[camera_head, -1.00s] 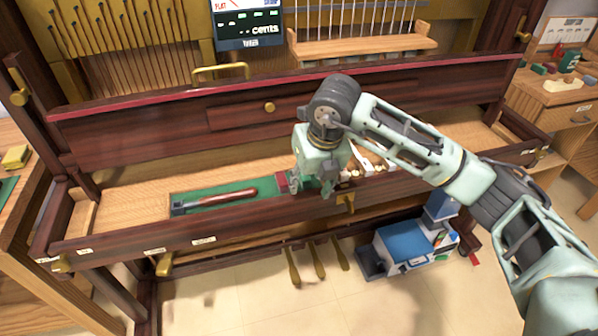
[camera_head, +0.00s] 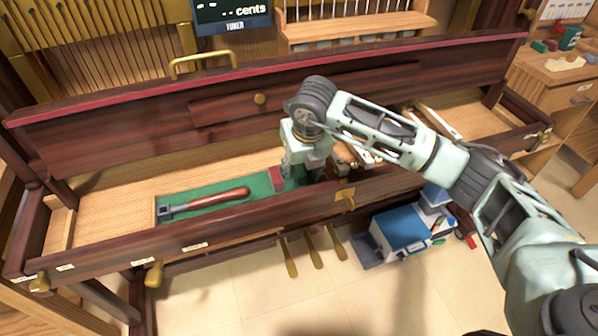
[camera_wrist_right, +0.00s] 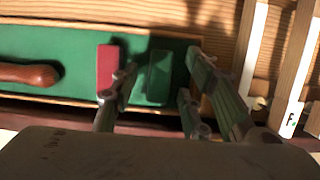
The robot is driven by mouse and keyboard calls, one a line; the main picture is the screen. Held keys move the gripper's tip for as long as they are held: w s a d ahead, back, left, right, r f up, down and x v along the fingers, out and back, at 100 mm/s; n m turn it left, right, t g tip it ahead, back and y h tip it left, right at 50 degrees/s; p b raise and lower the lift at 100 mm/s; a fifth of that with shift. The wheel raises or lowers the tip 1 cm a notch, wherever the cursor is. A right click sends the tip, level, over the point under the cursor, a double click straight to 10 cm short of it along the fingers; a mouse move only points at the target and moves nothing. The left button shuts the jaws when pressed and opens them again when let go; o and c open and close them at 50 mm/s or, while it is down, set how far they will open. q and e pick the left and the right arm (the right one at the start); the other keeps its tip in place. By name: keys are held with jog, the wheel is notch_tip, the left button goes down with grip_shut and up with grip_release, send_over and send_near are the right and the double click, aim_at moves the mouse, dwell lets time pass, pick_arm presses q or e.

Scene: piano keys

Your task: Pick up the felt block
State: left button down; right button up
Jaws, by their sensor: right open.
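A green-lined tray (camera_head: 215,204) lies in the piano's key bed. In the right wrist view, a dark green block (camera_wrist_right: 158,78) lies on the green lining (camera_wrist_right: 60,42), between the spread fingers of my right gripper (camera_wrist_right: 160,82). A red block (camera_wrist_right: 107,68) lies just left of it, beside the left finger; it also shows in the head view (camera_head: 276,179). I cannot tell for certain which one is the felt block; the green one lies between the fingers. My right gripper (camera_head: 304,174) is open, low over the tray's right end, and hides the green block in the head view. My left gripper is not in view.
A wooden-handled tool (camera_head: 205,203) lies in the tray left of the blocks. Loose piano keys (camera_wrist_right: 290,70) lie to the right. The front rail (camera_head: 225,229) and the fallboard (camera_head: 150,125) bound the key bed. Bare wood (camera_head: 110,215) is free at left.

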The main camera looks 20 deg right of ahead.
jog(key=shift+f, duration=0.1)
jog(key=c, duration=0.9)
